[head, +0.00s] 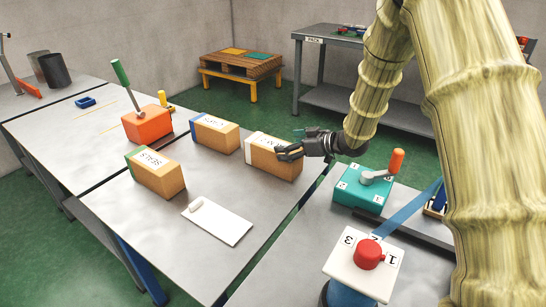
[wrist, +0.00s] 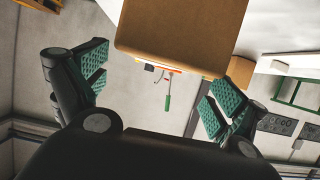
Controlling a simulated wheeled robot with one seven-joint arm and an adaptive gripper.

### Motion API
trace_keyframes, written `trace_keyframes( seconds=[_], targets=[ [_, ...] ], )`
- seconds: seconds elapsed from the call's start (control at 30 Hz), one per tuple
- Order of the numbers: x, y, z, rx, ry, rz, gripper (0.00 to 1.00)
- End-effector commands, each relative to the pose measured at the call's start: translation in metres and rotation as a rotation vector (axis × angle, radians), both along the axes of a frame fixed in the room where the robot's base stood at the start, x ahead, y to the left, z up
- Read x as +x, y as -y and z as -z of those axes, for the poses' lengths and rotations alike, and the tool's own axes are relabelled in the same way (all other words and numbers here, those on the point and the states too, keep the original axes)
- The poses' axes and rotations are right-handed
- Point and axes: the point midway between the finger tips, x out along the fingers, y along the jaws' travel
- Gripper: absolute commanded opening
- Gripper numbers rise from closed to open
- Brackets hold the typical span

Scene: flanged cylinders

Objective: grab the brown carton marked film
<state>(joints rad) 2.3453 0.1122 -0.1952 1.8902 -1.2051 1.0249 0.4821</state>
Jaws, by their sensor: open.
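Three brown cartons stand on the grey table. One with a white end band (head: 268,160) is nearest my gripper; its label is partly legible at most. One with a blue band (head: 214,134) is behind it to the left, and one with a green band (head: 158,176) stands front left. I cannot read for certain which is marked film. My gripper (head: 290,152) is open, at the right part of the white-banded carton. In the wrist view a brown carton (wrist: 180,32) is at the top, ahead of and between the spread green-padded fingers (wrist: 158,90); nothing is held.
An orange box with a green-handled lever (head: 147,124) stands behind the cartons. A white sheet (head: 218,222) lies in front. A teal box with an orange-handled crank (head: 364,186) and a white block with a red knob (head: 363,268) are to the right.

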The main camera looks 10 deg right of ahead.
Motion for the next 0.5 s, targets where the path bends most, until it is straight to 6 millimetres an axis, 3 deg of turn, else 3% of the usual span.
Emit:
trace_keyframes(
  seconds=[0.5],
  targets=[
    [0.035, -0.033, 0.017, 0.000, -0.001, -0.001, 0.96]
  ],
)
